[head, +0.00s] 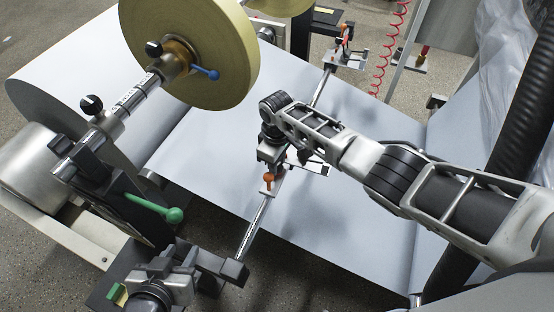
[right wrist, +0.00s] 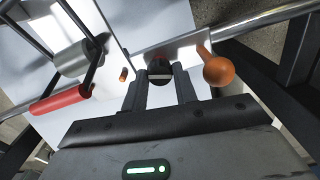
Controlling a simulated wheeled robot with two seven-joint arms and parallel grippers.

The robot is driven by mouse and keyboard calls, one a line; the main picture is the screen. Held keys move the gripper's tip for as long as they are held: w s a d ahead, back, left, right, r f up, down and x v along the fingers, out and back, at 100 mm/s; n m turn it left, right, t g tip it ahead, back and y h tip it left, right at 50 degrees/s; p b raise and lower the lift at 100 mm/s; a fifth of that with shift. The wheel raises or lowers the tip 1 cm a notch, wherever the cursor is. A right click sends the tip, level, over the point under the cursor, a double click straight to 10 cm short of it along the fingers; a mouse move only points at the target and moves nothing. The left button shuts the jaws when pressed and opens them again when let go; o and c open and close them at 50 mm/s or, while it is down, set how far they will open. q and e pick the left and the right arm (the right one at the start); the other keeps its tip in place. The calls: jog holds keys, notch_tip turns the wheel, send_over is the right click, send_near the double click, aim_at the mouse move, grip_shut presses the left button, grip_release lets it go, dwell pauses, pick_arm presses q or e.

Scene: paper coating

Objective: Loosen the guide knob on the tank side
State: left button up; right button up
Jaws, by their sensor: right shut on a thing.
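My right gripper (head: 268,166) reaches down to the guide assembly on the metal rod over the white paper web. In the right wrist view my right gripper (right wrist: 163,88) is shut on a dark round knob (right wrist: 160,70), which sits between the fingertips. An orange ball-ended lever (right wrist: 218,70) stands just right of the fingers; its orange part (head: 268,177) also shows below the gripper in the head view. My arm and gripper hide the knob in the head view.
The metal rod (head: 251,228) runs diagonally to a dark end bracket (head: 233,272). A second guide (head: 344,60) stands at the far end. A yellow tape roll (head: 222,50) and a green-knobbed lever (head: 173,215) stand left. A black hose (head: 520,110) hangs at right.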

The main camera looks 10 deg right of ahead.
pick_arm(q)
jog(key=shift+r, duration=0.1)
pick_arm(e)
jog(key=shift+n, duration=0.7)
pick_arm(q)
jog(key=shift+w+r, duration=0.1)
jog(key=shift+r, duration=0.05)
pick_arm(e)
jog(key=o, duration=1)
jog(key=shift+c, duration=0.2)
jog(key=shift+r, duration=0.1)
jog(key=shift+r, duration=0.25)
pick_arm(q)
jog(key=shift+a+r+p, duration=0.2)
jog(key=shift+r+p, duration=0.3)
jog(key=shift+p, duration=0.75)
pick_arm(e)
notch_tip(320, 180, up, 15)
jog(key=shift+r, duration=0.2)
jog(key=shift+f, duration=0.1)
